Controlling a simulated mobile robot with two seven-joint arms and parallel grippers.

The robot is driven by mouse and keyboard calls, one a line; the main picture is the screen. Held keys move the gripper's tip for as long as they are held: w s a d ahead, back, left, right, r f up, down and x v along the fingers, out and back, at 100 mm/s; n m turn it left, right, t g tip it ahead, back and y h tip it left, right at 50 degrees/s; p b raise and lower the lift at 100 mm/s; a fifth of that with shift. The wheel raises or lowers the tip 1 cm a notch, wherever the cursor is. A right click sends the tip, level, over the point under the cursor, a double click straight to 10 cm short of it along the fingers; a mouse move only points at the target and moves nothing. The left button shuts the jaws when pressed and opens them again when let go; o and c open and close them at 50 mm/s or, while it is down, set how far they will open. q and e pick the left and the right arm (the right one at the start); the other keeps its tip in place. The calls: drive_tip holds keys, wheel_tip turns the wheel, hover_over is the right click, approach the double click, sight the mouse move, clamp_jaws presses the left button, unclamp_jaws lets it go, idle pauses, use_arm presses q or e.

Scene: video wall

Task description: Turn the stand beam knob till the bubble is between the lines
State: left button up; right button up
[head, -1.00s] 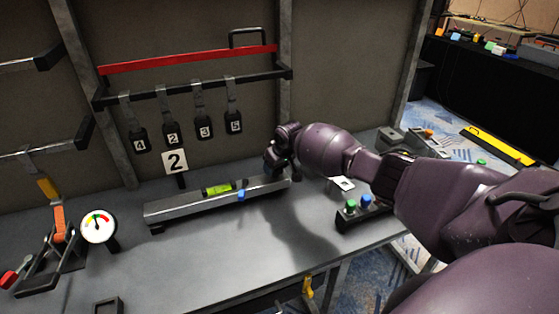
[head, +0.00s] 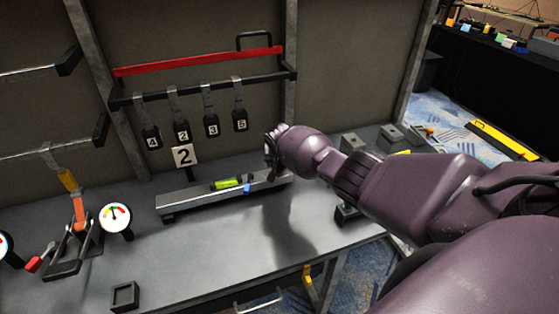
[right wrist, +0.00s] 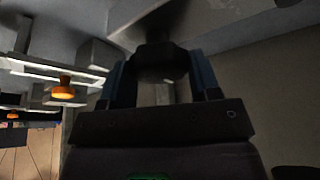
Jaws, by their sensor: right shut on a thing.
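The stand beam (head: 195,201) is a long grey bar on the bench, with a yellow-green level vial (head: 227,184) on top. The bubble and lines are too small to read. A blue piece (head: 247,188) sits on the beam's front. My right gripper (head: 271,154) is over the beam's right end, reaching in from the right. In the right wrist view its fingers (right wrist: 161,75) are shut on a dark round knob (right wrist: 160,58). The knob is hidden by the gripper in the head view. My left gripper is not in view.
Numbered tags (head: 211,124) hang from a rack above. A gauge (head: 115,217) and a red-handled clamp (head: 70,240) stand left. A small black tray (head: 124,297) lies in front. Bench front centre is clear.

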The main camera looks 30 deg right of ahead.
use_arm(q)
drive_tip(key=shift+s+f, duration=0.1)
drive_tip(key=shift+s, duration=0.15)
use_arm(e)
drive_tip(key=shift+s+f, duration=0.2)
drive_tip(key=shift+f, duration=0.1)
drive_tip(key=o, duration=0.9)
drive_tip(key=shift+w, duration=0.15)
drive_tip(key=shift+r, duration=0.15)
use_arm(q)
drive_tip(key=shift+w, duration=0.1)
use_arm(e)
drive_tip(key=shift+r, duration=0.1)
drive_tip(key=shift+a+r+p, duration=0.1)
drive_tip(key=shift+r+p, duration=0.3)
drive_tip(key=shift+r, duration=0.05)
use_arm(q)
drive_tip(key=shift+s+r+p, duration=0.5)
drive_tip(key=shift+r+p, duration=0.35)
drive_tip(key=shift+p, duration=0.4)
use_arm(e)
drive_tip(key=v, duration=0.9)
drive_tip(key=shift+s+a+r, duration=0.15)
drive_tip(key=shift+s+r, duration=0.1)
drive_tip(key=shift+r, duration=0.05)
